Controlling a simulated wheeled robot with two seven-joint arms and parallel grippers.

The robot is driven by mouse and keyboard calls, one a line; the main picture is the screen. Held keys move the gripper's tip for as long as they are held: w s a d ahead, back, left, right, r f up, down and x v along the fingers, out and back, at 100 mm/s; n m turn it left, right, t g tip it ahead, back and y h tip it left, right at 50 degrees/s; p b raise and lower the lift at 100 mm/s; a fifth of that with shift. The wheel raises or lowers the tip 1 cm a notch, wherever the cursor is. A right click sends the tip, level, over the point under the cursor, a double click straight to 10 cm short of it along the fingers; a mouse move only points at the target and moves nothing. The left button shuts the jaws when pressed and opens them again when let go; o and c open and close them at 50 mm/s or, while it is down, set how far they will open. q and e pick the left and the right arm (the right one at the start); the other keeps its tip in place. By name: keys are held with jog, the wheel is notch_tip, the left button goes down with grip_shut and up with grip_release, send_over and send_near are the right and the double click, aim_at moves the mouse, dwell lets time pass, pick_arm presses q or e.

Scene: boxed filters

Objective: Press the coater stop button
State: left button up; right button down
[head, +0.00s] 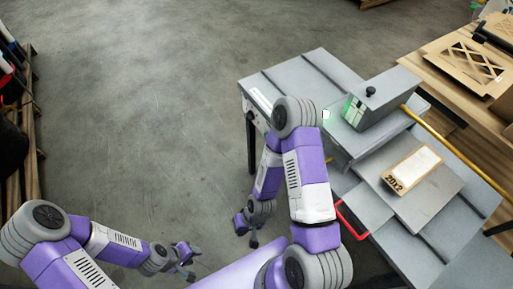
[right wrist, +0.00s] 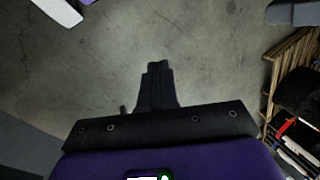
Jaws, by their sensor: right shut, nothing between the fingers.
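The coater (head: 300,75) is a grey bench-like machine at the right of the head view. A grey box (head: 390,95) on it has a black knob (head: 370,91) on top and a green and white panel (head: 353,110) on its near left face. I cannot make out which part is the stop button. My right gripper (head: 253,241) hangs low, left of the coater and apart from it. In the right wrist view its fingers (right wrist: 157,85) are together and empty, over bare floor. My left gripper (head: 190,263) is at the lower left, its fingers apparently apart and empty, far from the coater.
A boxed filter (head: 412,168) marked 20x2 lies on the coater's near plate. A red handle bar (head: 350,222) and a yellow rail (head: 450,150) edge the machine. A wooden table (head: 465,65) with cardboard pieces stands behind. Pallet shelving (head: 25,150) is at far left. The middle floor is clear.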

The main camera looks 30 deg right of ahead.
jog(key=w+d+f+m+t+h+b, duration=0.7)
jog(key=w+d+b, duration=0.3)
jog(key=w, duration=0.3)
jog(key=w+d+r+m+t+h+b, duration=0.4)
jog(key=w+r+m+t+h+b, duration=0.1)
jog(key=w+r+m+h, duration=0.1)
notch_tip(320, 180, up, 4)
jog(key=shift+w+d+f+h, duration=0.15)
jog(key=shift+w+h, duration=0.75)
jog(key=shift+w, duration=0.05)
